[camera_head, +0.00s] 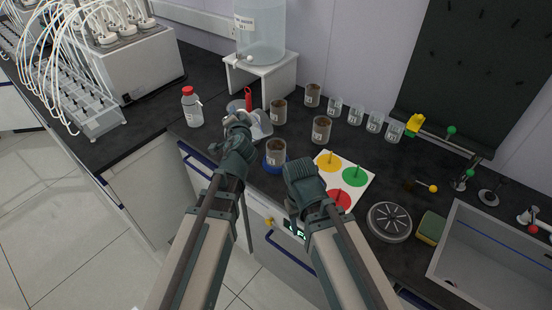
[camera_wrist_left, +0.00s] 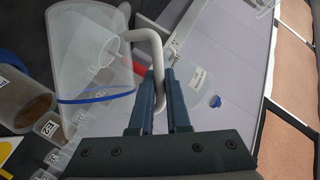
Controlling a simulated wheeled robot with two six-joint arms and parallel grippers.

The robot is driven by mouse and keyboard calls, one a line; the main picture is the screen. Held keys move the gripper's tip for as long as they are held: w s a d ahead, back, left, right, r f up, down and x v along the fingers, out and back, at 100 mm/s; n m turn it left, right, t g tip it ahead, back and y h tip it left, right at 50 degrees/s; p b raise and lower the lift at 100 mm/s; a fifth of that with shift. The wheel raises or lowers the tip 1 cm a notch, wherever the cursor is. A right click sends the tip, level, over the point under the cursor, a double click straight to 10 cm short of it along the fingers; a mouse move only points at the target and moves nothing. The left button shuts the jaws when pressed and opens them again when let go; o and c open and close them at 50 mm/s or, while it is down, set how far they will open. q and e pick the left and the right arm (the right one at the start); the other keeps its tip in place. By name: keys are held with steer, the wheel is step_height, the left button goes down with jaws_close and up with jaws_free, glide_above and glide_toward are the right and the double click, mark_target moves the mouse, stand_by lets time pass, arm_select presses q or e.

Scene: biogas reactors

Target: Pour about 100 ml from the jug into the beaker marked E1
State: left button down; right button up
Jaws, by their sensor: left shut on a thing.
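My left gripper (camera_head: 241,121) is shut on the white handle of the jug (camera_head: 261,127). In the left wrist view the translucent jug (camera_wrist_left: 82,55) fills the upper left, with its handle between the fingers (camera_wrist_left: 158,85). I cannot tell whether the jug touches the counter. Several labelled beakers stand beyond it: brown-filled ones, such as the beaker (camera_head: 321,129), and a row of clear ones, such as the beaker (camera_head: 375,121). The labels are too small to tell which is E1. My right gripper (camera_head: 301,172) is near the counter's front edge, its fingers not clearly shown.
A brown-filled beaker (camera_head: 276,151) stands on a blue base close to both grippers. A red-capped bottle (camera_head: 192,106) is left of the jug. A large clear vessel (camera_head: 261,38) stands on a white stand behind. A card with coloured discs (camera_head: 344,171) and a sink are right.

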arm_select(q)
steer(key=shift+a, duration=0.1)
steer(key=shift+a, duration=0.1)
steer(key=a+r+p, duration=0.2)
steer(key=shift+w+a+r+p, duration=0.2)
steer(key=shift+a+r+p, duration=0.15)
steer(key=shift+a+p, duration=0.05)
steer(key=shift+w+a+r+p, duration=0.1)
steer(key=shift+a+r+p, duration=0.45)
steer(key=shift+a, duration=0.2)
steer(key=shift+w+a+r+p, duration=0.1)
steer(key=shift+a+r+p, duration=0.45)
steer(key=shift+a, duration=0.2)
steer(key=n+h+p, duration=0.1)
steer(key=n, duration=0.1)
steer(key=n+g+h+p, duration=0.1)
steer(key=n+h+p, duration=0.1)
steer(key=n, duration=0.1)
steer(key=r+n+h+p, duration=0.1)
steer(key=n, duration=0.1)
steer(key=shift+n+h, duration=0.4)
